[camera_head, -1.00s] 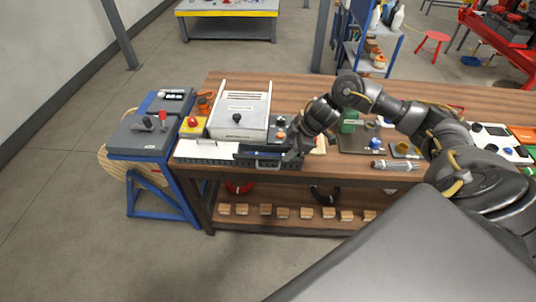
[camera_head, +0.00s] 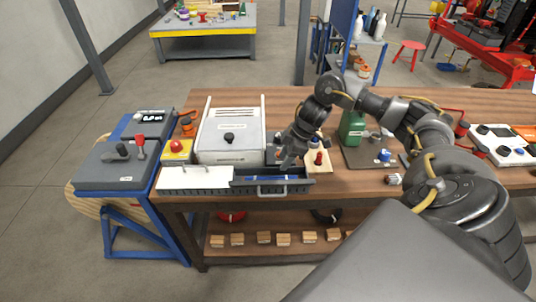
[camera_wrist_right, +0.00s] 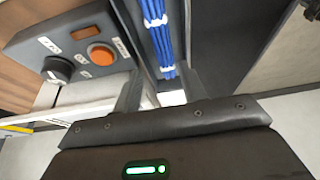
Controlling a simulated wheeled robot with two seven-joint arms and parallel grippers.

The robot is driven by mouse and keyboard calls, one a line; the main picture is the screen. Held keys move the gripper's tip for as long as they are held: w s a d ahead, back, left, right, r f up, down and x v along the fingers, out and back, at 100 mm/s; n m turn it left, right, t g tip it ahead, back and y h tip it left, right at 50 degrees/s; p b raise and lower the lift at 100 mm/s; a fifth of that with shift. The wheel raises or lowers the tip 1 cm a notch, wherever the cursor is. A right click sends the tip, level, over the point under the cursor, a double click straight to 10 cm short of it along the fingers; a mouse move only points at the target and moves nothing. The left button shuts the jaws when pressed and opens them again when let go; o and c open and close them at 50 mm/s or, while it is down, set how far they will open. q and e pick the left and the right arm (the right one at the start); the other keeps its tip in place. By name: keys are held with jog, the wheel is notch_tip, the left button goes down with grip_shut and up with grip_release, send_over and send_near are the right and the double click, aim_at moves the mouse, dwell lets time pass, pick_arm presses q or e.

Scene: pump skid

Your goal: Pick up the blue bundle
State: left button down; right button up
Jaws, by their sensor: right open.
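The blue bundle (camera_head: 262,178) lies in a long dark open tray (camera_head: 297,183) at the front edge of the wooden bench. In the right wrist view the blue bundle (camera_wrist_right: 158,38) is several blue strands held by white ties, running away from between my fingers. My right gripper (camera_head: 285,165) is above the right part of the tray, pointing down. In the right wrist view its two fingers (camera_wrist_right: 165,92) are apart, on either side of the bundle's line. I cannot tell the height gap. My left gripper is not in view.
A white-grey box with a black knob (camera_head: 229,138) stands behind the tray. A control panel with an orange button (camera_wrist_right: 101,54) is close beside my gripper. A green container (camera_head: 352,128) and a board with a red knob (camera_head: 318,160) are to the right.

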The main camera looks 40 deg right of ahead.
aim_at(272, 178)
jog(key=x, duration=0.3)
jog(key=shift+s+a+f, duration=0.1)
jog(key=shift+a+f, duration=0.05)
jog(key=shift+f, duration=0.25)
jog(key=shift+w+a+f, duration=0.1)
jog(key=shift+w+f, duration=0.15)
jog(key=shift+f, duration=0.2)
jog(key=shift+a+f+p, duration=0.15)
jog(key=shift+a+p, duration=0.1)
jog(key=shift+p, duration=0.15)
jog(key=p+x, duration=0.1)
jog(key=x, duration=0.3)
jog(key=shift+w+a+f, duration=0.15)
jog(key=shift+a+f, duration=0.05)
jog(key=shift+f, duration=0.1)
jog(key=c, duration=0.6)
